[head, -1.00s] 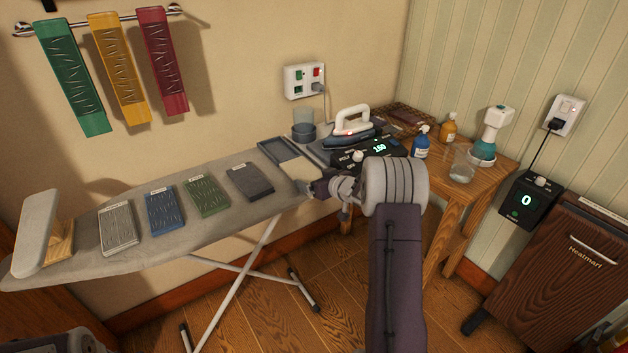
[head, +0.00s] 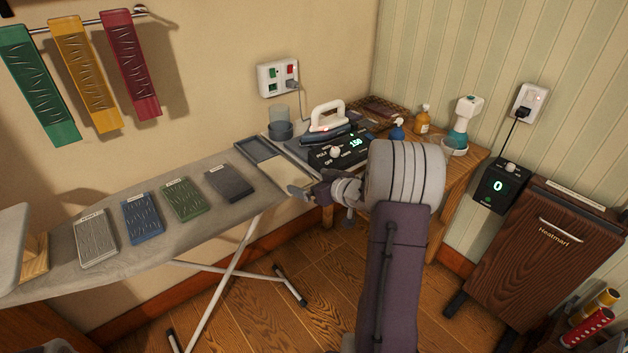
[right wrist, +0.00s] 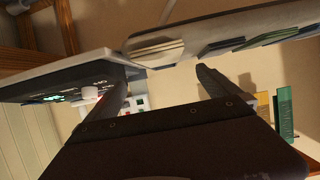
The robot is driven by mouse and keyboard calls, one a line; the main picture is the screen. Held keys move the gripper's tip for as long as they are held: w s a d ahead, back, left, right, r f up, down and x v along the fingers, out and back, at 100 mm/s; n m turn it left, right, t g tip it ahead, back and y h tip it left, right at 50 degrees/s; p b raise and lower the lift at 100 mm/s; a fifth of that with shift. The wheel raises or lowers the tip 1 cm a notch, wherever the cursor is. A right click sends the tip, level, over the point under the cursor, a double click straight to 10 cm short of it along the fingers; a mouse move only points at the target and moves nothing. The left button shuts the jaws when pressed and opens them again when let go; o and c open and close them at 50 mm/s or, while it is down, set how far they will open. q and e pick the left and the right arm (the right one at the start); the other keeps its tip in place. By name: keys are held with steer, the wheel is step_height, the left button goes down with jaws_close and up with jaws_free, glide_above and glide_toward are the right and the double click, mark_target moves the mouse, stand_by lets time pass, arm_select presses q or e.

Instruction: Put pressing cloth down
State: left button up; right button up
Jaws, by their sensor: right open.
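The pressing cloth appears to be the cream, flat piece (head: 284,174) at the right end of the grey ironing board (head: 130,215), beside a grey tray. In the right wrist view a cream layered piece (right wrist: 155,51) lies on the board's end, beyond the fingertips. My right gripper (head: 305,188) is open and empty, just off the board's end and near the cloth's right edge. Its two spread fingers also show in the right wrist view (right wrist: 160,78), with a gap between them and the cloth. My left gripper is not in view.
Grey, blue and green textured pads (head: 142,218) and a dark pad (head: 229,183) lie along the board. An iron (head: 328,122) stands behind a control box (head: 340,149) reading 150. Bottles (head: 422,120) stand on the wooden table. A brown Heatmart unit (head: 545,250) stands right.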

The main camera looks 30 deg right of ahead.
steer(key=shift+v, duration=0.85)
steer(key=s+a+f+g, duration=0.5)
steer(key=s+a+g, duration=0.1)
steer(key=s+a, duration=0.4)
steer(key=s+a+f+m+g, duration=0.1)
steer(key=s+a+f+g, duration=0.5)
steer(key=s+a, duration=0.4)
steer(key=shift+s+a+f+h, duration=0.2)
steer(key=shift+s+a+h, duration=0.2)
steer(key=shift+s, duration=0.45)
